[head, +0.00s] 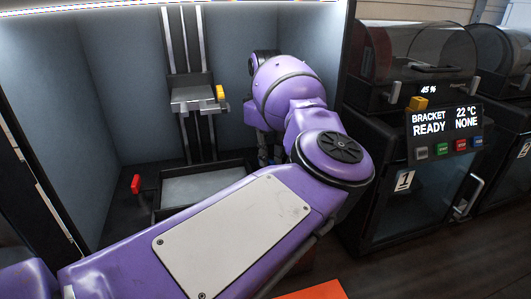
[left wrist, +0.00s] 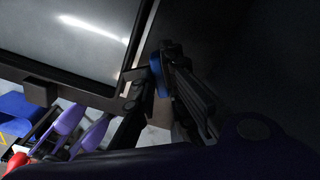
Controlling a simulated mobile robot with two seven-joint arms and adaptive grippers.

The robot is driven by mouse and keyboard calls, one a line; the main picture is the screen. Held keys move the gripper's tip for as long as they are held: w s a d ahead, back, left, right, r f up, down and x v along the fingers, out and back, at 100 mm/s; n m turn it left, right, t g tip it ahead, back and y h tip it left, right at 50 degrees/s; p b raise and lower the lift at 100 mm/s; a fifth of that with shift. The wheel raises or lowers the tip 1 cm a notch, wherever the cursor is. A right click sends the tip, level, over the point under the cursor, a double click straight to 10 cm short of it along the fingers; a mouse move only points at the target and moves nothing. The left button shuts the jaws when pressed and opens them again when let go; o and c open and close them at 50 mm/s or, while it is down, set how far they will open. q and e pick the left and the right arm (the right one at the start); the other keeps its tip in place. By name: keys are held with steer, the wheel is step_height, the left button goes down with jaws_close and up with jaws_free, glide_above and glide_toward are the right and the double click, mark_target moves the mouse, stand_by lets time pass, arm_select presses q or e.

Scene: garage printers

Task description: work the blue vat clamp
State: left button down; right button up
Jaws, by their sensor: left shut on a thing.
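The resin vat (head: 157,203) sits low in the open printer chamber, a dark-framed tray with a grey floor. The blue vat clamp (left wrist: 157,75) shows in the left wrist view beside the vat's frame corner (left wrist: 40,93). In the head view only a small dark part of my left gripper (head: 264,152) shows behind my purple arm. My right gripper is in neither view.
A red clamp (head: 135,184) stands at the vat's left. A build platform (head: 190,104) with a yellow knob (head: 221,93) is on the column above. The chamber's right wall is close to my arm. A second printer (head: 392,225) with a display stands at the right.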

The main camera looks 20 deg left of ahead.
arm_select(q)
steer(key=m, duration=0.1)
steer(key=m+p, duration=0.1)
steer(key=shift+r+m, duration=0.3)
steer(key=shift+m, duration=0.1)
steer(key=shift+f+m+p, duration=0.1)
steer(key=shift+m+p, duration=0.5)
steer(key=shift+m, duration=0.9)
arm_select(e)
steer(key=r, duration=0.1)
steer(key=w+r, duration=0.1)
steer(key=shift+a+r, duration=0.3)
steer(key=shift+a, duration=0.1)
arm_select(q)
steer(key=shift+f, duration=0.1)
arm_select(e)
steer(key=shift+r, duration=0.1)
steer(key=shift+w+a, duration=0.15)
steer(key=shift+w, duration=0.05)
arm_select(q)
steer(key=c, duration=1.8)
jaws_free()
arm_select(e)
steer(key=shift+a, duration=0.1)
